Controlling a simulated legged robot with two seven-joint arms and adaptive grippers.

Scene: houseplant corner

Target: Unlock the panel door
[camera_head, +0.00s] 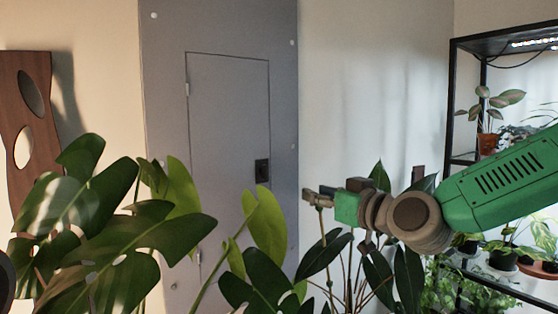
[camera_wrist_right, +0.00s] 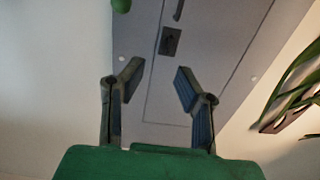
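The grey panel (camera_head: 166,110) is mounted on the wall, and its door (camera_head: 228,105) sits flush within it, apparently closed. A dark latch plate (camera_head: 262,171) is on the door's right edge. In the right wrist view the latch plate (camera_wrist_right: 170,41) shows beyond the fingertips. My right gripper (camera_head: 312,197) reaches in from the right, to the right of the latch and apart from it. Its fingers (camera_wrist_right: 157,80) are spread with nothing between them. Leaves hide the door's lower part. My left gripper does not show clearly in any view.
Large monstera leaves (camera_head: 105,215) fill the lower left, and darker leaves (camera_head: 322,254) rise below my right gripper. A black shelf rack (camera_head: 452,100) with several potted plants stands at the right. A wooden piece with holes (camera_head: 36,78) is at the left wall.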

